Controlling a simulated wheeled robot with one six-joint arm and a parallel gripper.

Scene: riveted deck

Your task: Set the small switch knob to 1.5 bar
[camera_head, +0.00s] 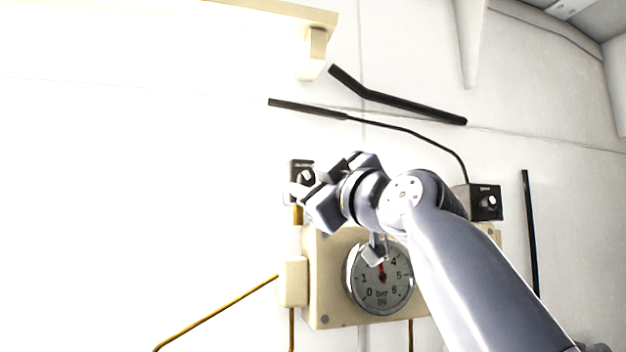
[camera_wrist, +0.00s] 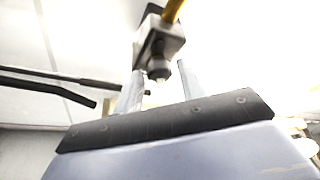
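A small black switch box (camera_head: 301,167) with a pale knob is on the wall left of my arm in the head view. My gripper (camera_head: 303,186) is right at it and hides part of the knob. In the wrist view, the box (camera_wrist: 162,45) shows with its small knob (camera_wrist: 158,70) between the two fingers of my gripper (camera_wrist: 160,84). The fingers stand apart, with a gap on each side of the knob. A round gauge (camera_head: 368,293) marked in bar has a red needle pointing about straight up; part of its dial is hidden.
A second black box with a knob (camera_head: 487,202) is on the right, beyond my arm. The gauge sits on a cream panel (camera_head: 322,255). Black bars (camera_head: 400,101) and a yellow pipe (camera_head: 215,313) run along the white wall. A cream bracket (camera_head: 313,50) juts out above.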

